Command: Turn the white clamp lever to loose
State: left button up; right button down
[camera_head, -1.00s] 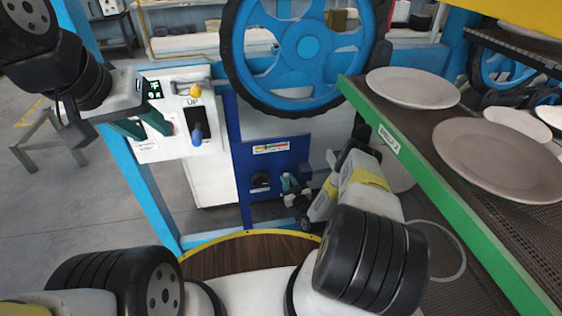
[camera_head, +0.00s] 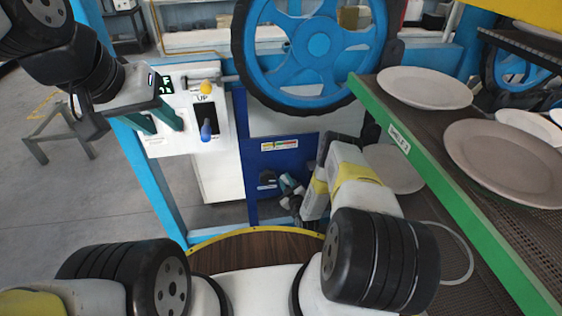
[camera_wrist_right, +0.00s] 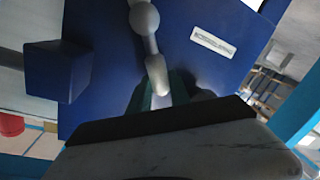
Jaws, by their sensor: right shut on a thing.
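The white clamp lever (camera_wrist_right: 145,22), a rod with a ball along it, shows in the right wrist view in front of a blue panel (camera_wrist_right: 105,45). My right gripper (camera_wrist_right: 160,92) is shut on the lever's lower end, which sits between its green fingers. In the head view my right gripper (camera_head: 291,187) is low at the blue panel (camera_head: 285,160), and the lever is too small and covered to make out. My left gripper (camera_head: 160,117) is open and empty in front of the white control box (camera_head: 190,135).
A large blue wheel (camera_head: 315,45) with a black rim stands above the panel. A green-edged rack (camera_head: 440,165) with plates (camera_head: 425,88) is close on the right of my right arm.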

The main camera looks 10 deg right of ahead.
jog(key=shift+a+f, duration=0.1)
jog(key=c, duration=1.2)
grip_release()
jog(key=shift+s, duration=0.1)
jog(key=s+d, duration=0.1)
jog(key=s, duration=0.6)
jog(key=shift+s+d+r, duration=0.15)
jog(key=shift+s+r, duration=0.1)
jog(key=shift+r, duration=0.15)
